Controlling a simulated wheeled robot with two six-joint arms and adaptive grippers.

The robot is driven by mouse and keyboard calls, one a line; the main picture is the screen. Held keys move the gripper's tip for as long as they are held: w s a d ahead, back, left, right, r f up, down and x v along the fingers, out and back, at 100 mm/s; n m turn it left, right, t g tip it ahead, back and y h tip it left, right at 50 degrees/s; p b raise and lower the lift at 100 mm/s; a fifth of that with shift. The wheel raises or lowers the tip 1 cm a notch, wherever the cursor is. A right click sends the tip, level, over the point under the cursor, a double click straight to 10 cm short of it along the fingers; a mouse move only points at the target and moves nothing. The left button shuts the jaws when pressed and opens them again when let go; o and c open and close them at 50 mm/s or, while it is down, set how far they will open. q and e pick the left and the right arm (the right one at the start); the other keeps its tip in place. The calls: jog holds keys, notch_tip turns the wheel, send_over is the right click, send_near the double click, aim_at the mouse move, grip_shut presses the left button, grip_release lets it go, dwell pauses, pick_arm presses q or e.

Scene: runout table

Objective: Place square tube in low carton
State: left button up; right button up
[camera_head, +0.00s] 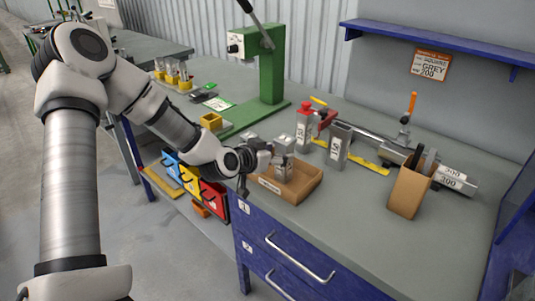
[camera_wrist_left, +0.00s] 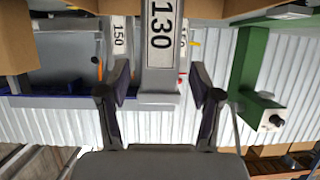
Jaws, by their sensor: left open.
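The low carton (camera_head: 311,187) is an open brown tray at the table's front edge. A grey square tube (camera_head: 285,142) stands upright in it, partly hidden by my left gripper (camera_head: 273,159). In the left wrist view, which is upside down, the square tube (camera_wrist_left: 160,60) carries the label 130 and stands between the fingers of my left gripper (camera_wrist_left: 161,85). The fingers are open, with a gap on both sides of the tube. Another grey tube (camera_head: 339,146), labelled 150, stands on the table to the right. My right gripper is not in view.
A brown holder (camera_head: 409,192) and a long bar labelled 200 (camera_head: 455,181) lie to the right. A green press (camera_head: 271,65) stands behind. The front right tabletop is clear.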

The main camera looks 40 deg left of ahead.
pick_arm(q)
jog(key=p+v, duration=0.2)
jog(key=v, duration=0.4)
jog(key=s+d+f+g, duration=0.45)
jog(key=s+f, duration=0.25)
jog(key=f, duration=0.4)
jog(key=s+d+f+g, duration=0.4)
jog(key=s+d+f, duration=0.2)
jog(key=f, duration=0.5)
jog(key=s+d+f+g, duration=0.2)
jog(key=s+f, duration=0.2)
jog(key=s, duration=0.3)
jog(key=s+d+f+n+g, duration=0.1)
jog(key=s+d+f+g, duration=0.1)
jog(key=s, duration=0.6)
notch_tip(320, 180, down, 3)
jog(key=shift+r+g+y, duration=0.15)
jog(key=shift+g+y, duration=0.25)
jog(key=shift+g, duration=0.15)
jog(key=shift+w, duration=0.1)
